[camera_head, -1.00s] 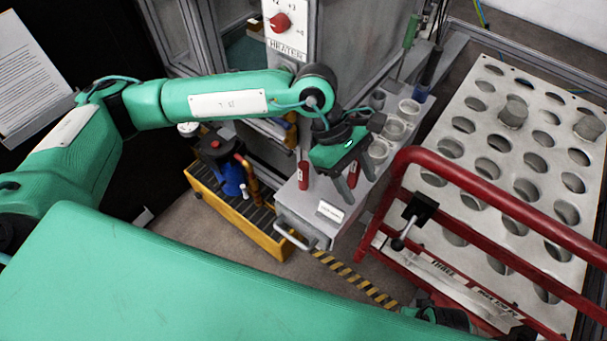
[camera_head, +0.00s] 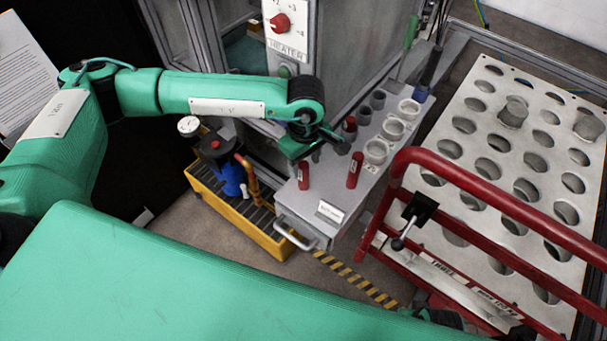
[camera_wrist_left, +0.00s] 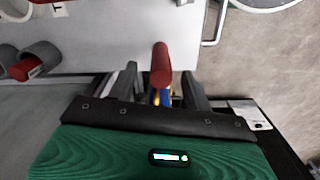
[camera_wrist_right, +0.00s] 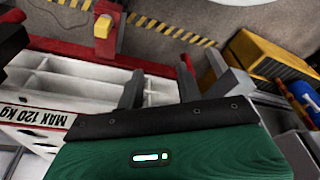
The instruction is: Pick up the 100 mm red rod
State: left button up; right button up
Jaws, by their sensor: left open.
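My left gripper (camera_head: 328,143) is above the bench, near the rods. In the left wrist view its fingers (camera_wrist_left: 160,90) are open, with a red rod (camera_wrist_left: 161,65) showing in line with the gap; no grip is seen. Another red rod (camera_wrist_left: 25,68) lies toward the left there in a grey cup. My right gripper (camera_wrist_right: 160,90) is open and empty, away from the rods.
Grey and white cups (camera_head: 376,151) line the bench's right side. The heater panel (camera_head: 288,40) rises behind. A red tubular rail (camera_head: 470,180) and perforated plate (camera_head: 520,130) stand to the right. A yellow bin (camera_head: 240,220) with a blue pump is left of the bench.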

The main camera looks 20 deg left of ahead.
aim_at(304, 174)
pick_arm(q)
notch_tip(304, 174, down, 5)
jog(key=shift+a+f, duration=0.1)
jog(key=shift+a, duration=0.05)
grip_shut()
